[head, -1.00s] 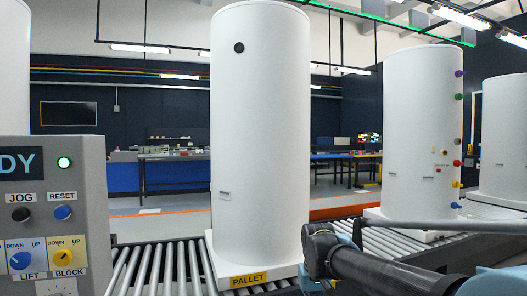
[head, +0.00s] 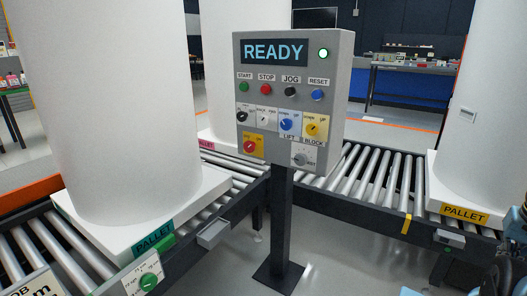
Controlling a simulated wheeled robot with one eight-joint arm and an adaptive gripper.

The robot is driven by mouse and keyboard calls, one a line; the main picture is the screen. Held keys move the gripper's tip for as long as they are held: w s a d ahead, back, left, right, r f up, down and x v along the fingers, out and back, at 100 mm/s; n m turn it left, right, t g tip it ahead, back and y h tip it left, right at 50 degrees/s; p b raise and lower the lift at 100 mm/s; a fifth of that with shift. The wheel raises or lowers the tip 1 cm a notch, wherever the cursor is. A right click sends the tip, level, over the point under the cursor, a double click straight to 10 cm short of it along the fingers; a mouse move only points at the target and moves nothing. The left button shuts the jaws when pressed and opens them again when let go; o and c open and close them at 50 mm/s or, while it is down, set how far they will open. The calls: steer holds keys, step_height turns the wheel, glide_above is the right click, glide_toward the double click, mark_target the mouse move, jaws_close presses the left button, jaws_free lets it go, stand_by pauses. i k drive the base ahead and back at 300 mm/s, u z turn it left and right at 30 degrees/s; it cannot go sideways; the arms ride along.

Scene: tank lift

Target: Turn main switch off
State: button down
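The grey control panel (head: 293,97) stands on a dark post in the middle of the head view. Its display reads READY, and a green lamp (head: 323,53) is lit at its top right. A red rotary switch on a yellow plate (head: 249,145) sits at the panel's lower left; its lettering is too small to read, but it looks like a main switch. Its exact setting is hard to tell. My gripper is not in view. Only dark and blue parts of my arm show at the lower right edge, well away from the panel.
START, STOP, JOG and RESET buttons and several small knobs, including blue LIFT (head: 289,123) and yellow BLOCK (head: 316,126), sit above the red switch. A white tank (head: 110,110) on a pallet stands left. Roller conveyors (head: 362,190) run behind the panel. Floor in front is open.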

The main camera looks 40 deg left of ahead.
mark_target(249, 147)
steer(key=u, duration=0.75)
steer(key=k, duration=0.2)
steer(key=u, duration=0.95)
